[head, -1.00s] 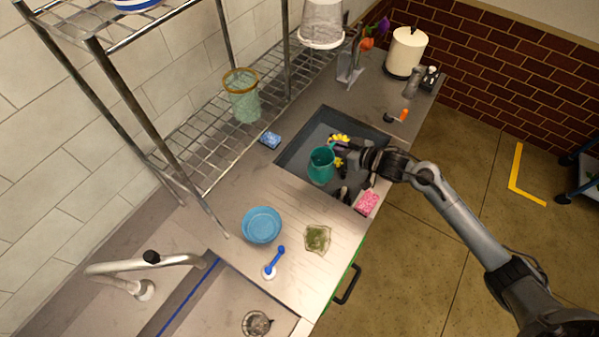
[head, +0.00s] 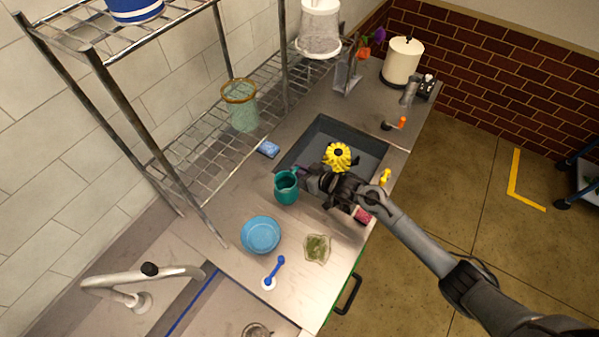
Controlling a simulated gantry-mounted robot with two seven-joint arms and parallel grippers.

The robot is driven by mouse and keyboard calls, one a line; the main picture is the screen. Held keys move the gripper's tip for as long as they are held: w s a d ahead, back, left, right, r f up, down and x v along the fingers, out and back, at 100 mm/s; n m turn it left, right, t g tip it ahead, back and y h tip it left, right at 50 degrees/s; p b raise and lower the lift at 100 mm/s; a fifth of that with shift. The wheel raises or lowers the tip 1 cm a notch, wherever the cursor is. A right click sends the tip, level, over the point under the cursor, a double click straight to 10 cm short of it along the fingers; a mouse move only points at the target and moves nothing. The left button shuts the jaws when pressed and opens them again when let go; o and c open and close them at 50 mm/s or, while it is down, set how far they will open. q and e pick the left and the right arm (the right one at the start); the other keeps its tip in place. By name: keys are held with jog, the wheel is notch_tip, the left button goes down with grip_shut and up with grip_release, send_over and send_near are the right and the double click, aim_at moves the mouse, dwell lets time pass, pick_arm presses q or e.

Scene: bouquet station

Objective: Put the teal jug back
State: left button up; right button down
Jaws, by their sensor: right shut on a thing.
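The teal jug (head: 286,190) is in the head view, at the near left corner of the dark grey tray. My right gripper (head: 302,180) comes in from the right and is shut on the jug's right side, where the handle would be; the fingertips are mostly hidden. The jug looks upright with its mouth up. I cannot tell whether it touches the counter or hangs just above it. My left gripper is not in view.
A yellow flower (head: 337,156) shows in the dark tray (head: 366,160) behind my gripper. A blue bowl (head: 260,235), green cloth (head: 317,248), blue-handled brush (head: 274,272) and blue sponge (head: 268,149) lie around. A wire rack (head: 196,150) holds a green mesh basket (head: 241,108).

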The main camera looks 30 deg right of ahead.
jog(key=shift+f, duration=0.45)
jog(key=shift+f, duration=0.1)
jog(key=c, duration=1.1)
grip_release()
jog(key=shift+f, duration=0.1)
